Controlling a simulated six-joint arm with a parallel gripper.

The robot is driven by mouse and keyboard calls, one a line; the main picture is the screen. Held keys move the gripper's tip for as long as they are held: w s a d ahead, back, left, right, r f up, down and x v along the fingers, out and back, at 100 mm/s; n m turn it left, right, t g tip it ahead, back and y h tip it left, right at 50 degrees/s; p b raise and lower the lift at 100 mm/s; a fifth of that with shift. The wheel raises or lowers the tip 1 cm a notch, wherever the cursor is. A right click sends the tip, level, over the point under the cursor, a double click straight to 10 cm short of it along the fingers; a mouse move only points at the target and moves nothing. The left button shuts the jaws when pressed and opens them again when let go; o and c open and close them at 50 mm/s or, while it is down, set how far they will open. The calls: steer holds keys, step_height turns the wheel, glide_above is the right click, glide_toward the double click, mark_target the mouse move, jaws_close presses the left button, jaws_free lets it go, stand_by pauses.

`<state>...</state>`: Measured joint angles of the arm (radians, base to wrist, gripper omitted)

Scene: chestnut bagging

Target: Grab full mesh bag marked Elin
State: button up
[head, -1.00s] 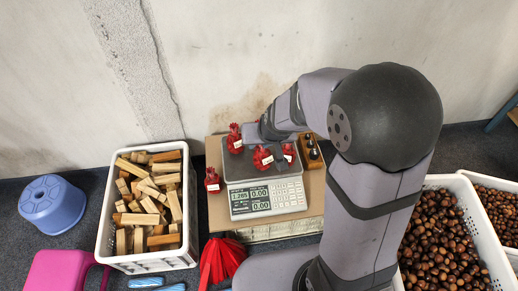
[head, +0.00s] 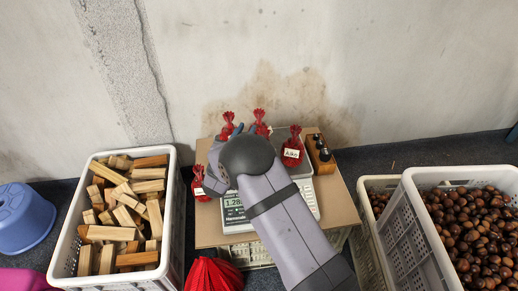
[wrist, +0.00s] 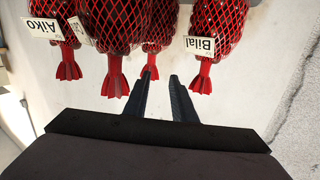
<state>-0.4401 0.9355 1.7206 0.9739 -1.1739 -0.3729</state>
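Several red mesh bags of chestnuts stand around the scale (head: 237,228). In the head view, one with the label Aiko (head: 292,152) is right of the arm, two red tops (head: 228,124) (head: 259,120) show behind it, and another bag (head: 198,185) stands at the left. In the wrist view, inverted labels read Aiko (wrist: 41,29) at left and Bilal (wrist: 200,45) at right. A bag between them (wrist: 115,75) has a mostly covered label; I cannot read Elin anywhere. My gripper (wrist: 163,78) is open and empty, its fingertips near a middle bag's red tail (wrist: 152,60).
A white crate of wooden blocks (head: 173,220) stands left, and white crates of chestnuts (head: 420,225) stand right. A weight block (head: 322,155) sits beside the scale on the cardboard (head: 340,205). Empty red mesh (head: 213,274) lies in front. The wall is close behind.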

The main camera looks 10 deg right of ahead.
mark_target(258, 123)
steer(key=shift+s+d+f+m+h+b, duration=0.1)
steer(key=shift+s+f+m+h+b, duration=0.15)
steer(key=shift+f+h+b, duration=0.4)
steer(key=shift+s+d+f+m+h+b, duration=0.15)
steer(key=shift+s+f+h+b, duration=0.15)
steer(key=shift+f, duration=0.5)
steer(key=shift+w, duration=0.1)
steer(key=shift+r+b+x, duration=0.2)
steer(key=shift+b+x, duration=1.05)
steer(key=shift+x, duration=2.35)
jaws_close()
